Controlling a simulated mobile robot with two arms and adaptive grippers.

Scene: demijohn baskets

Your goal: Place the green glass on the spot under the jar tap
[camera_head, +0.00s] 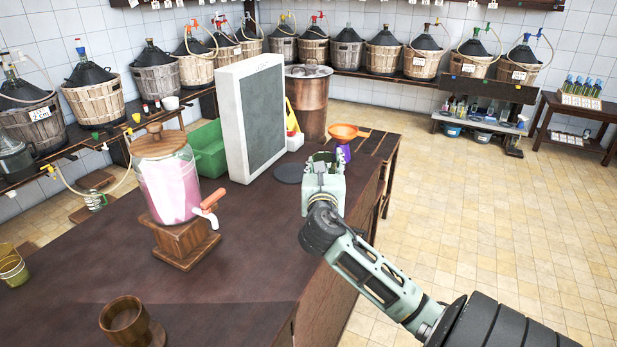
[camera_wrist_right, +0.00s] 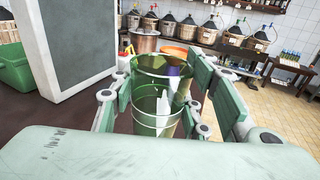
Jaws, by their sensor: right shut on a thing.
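My right gripper (camera_head: 322,165) is shut on a green see-through glass (camera_wrist_right: 158,108), held roughly upright between its fingers in the right wrist view. In the head view the gripper is above the right side of the dark table (camera_head: 90,265) and mostly hides the glass. The jar (camera_head: 168,185) of pink liquid has a wooden lid and stands on a wooden stand (camera_head: 183,243) to the left of the gripper. Its white tap (camera_head: 210,213) with a wooden handle points right. The tabletop below the tap shows bare. My left gripper is not in view.
A grey-faced upright panel (camera_head: 262,120) stands behind the jar, beside a green crate (camera_head: 207,150). A dark round disc (camera_head: 288,174) lies left of the gripper. An orange funnel (camera_head: 343,132) is behind it. A wooden cup (camera_head: 124,318) and a yellowish glass (camera_head: 12,268) stand nearer, at left.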

